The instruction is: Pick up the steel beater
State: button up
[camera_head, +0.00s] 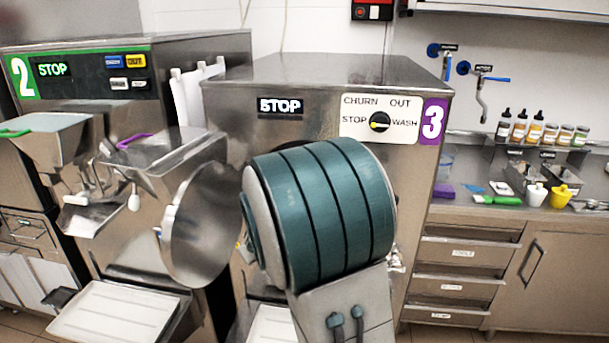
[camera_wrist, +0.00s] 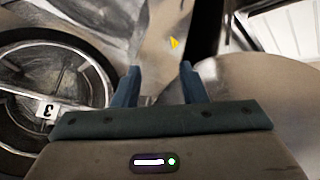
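My gripper (camera_wrist: 157,80) is open in the wrist view, with two blue fingers apart and nothing seen between them. To its left is a round steel opening (camera_wrist: 103,62) with dark steel parts inside and a small tag reading 3 (camera_wrist: 47,111). The steel beater may be among these parts, but I cannot make it out clearly. In the head view, my teal and grey arm covers the front of freezer 3 (camera_head: 245,95), so its opening and my fingers are hidden.
A round steel door (camera_head: 202,225) stands open left of my arm. Freezer 2 (camera_head: 200,50) is at the left, with a white tray (camera_head: 120,312) below. A steel counter (camera_head: 470,210) at right holds bottles, cups and small tools. A yellow triangle sticker (camera_wrist: 174,42) is beyond my fingers.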

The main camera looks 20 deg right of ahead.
jog(key=w+d+r+n+t+h+p, duration=0.1)
jog(key=w+d+r+n+h+p, duration=0.1)
jog(key=w+d+h, duration=0.4)
jog(key=w+d+r+n+t+h+p, duration=0.2)
jog(key=w+d+h, duration=0.4)
jog(key=w+d, duration=0.6)
jog(key=shift+d+r+n+p, duration=0.3)
jog(key=shift+d+r+p, duration=0.2)
jog(key=shift+p, duration=0.35)
jog(key=shift+d, duration=0.1)
grip_shut()
